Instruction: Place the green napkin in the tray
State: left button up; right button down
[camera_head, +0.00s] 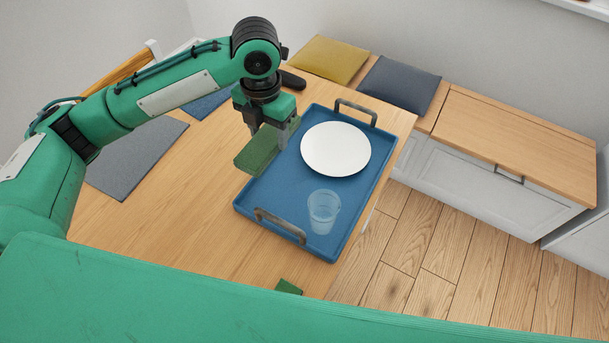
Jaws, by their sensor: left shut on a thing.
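My left gripper (266,138) is shut on a folded green napkin (258,152). It holds the napkin over the left edge of the blue tray (267,192). Whether the napkin touches the tray is hard to tell. The tray lies on the wooden table and has a handle at each end. A white plate (336,149) is in the tray's far part and a clear glass (323,211) stands in its near part. My right gripper is not in view.
A grey placemat (137,157) lies on the table at the left, with a blue one (208,102) behind it. A small green piece (288,287) shows at the near table edge. A bench with yellow (328,60) and dark blue cushions (399,84) stands behind.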

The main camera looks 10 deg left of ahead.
pick_arm(q)
send_near(277, 191)
notch_tip(277, 191, down, 5)
jog(key=shift+f+p, duration=0.2)
jog(key=shift+p, duration=0.1)
jog(key=shift+f, duration=0.25)
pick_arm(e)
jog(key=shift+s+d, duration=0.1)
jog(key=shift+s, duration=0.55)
pick_arm(q)
jog(key=shift+f, duration=0.15)
jog(key=o, duration=0.8)
jog(key=shift+o, duration=0.8)
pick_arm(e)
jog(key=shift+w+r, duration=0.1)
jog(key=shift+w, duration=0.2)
